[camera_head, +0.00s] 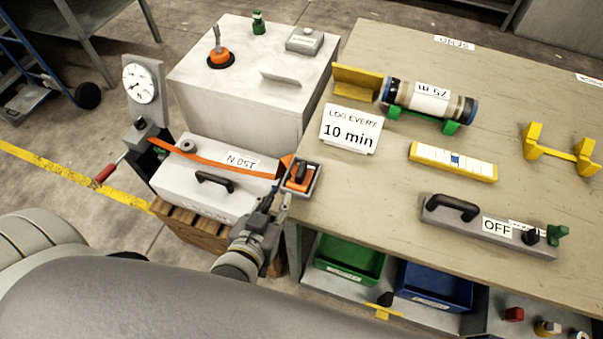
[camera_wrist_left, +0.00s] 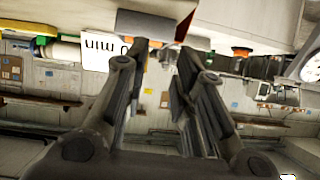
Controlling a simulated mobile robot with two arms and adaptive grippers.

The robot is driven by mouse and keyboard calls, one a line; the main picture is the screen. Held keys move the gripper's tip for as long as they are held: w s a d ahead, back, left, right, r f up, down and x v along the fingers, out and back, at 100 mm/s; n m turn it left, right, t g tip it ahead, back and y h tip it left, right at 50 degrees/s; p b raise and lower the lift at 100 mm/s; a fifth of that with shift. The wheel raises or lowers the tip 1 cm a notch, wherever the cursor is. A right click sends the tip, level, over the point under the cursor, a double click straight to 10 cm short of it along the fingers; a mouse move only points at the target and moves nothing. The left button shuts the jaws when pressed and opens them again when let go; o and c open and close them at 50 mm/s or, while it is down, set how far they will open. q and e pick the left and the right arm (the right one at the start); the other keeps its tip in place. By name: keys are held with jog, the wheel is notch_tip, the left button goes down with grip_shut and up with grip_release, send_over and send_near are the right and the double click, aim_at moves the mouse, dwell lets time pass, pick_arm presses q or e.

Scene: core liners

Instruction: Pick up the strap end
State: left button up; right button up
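An orange strap (camera_head: 215,158) runs across the top of a pale lidded case with a black handle (camera_head: 200,188), from a crank post at the left. Its right end (camera_head: 287,160) reaches a small grey holder (camera_head: 316,178) with an orange and black piece (camera_head: 299,175) in it, by the table corner. My left gripper (camera_head: 276,196) is just below this holder, beside the case's right edge. In the left wrist view my left gripper (camera_wrist_left: 163,58) is open, with nothing between its fingers. A grey block (camera_wrist_left: 152,23) and a dark red edge (camera_wrist_left: 186,25) lie beyond the fingertips. My right gripper is not in view.
A workbench (camera_head: 375,200) fills the right, with a core tube (camera_head: 431,95), a 10 min sign (camera_head: 351,130) and a grey handled bar (camera_head: 490,225). A large pale box (camera_head: 250,95) stands behind the case. The crank post (camera_head: 140,135) and gauge (camera_head: 140,84) are left.

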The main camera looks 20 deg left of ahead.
aim_at(299, 174)
pick_arm(q)
jog(key=shift+t+h, duration=0.3)
jog(key=shift+t, duration=0.4)
jog(key=w, duration=0.1)
jog(key=w+d, duration=0.1)
jog(key=w+d+b, duration=0.1)
jog(key=w, duration=0.1)
jog(key=shift+d+r, duration=0.1)
jog(key=shift+r, duration=0.05)
jog(key=shift+x, duration=0.75)
jog(key=b+x, duration=0.2)
jog(key=x, duration=0.3)
jog(key=shift+r, duration=0.1)
jog(key=shift+w, duration=0.2)
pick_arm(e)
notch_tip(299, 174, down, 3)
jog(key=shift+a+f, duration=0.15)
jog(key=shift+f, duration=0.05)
pick_arm(q)
jog(key=shift+c, duration=0.3)
grip_shut()
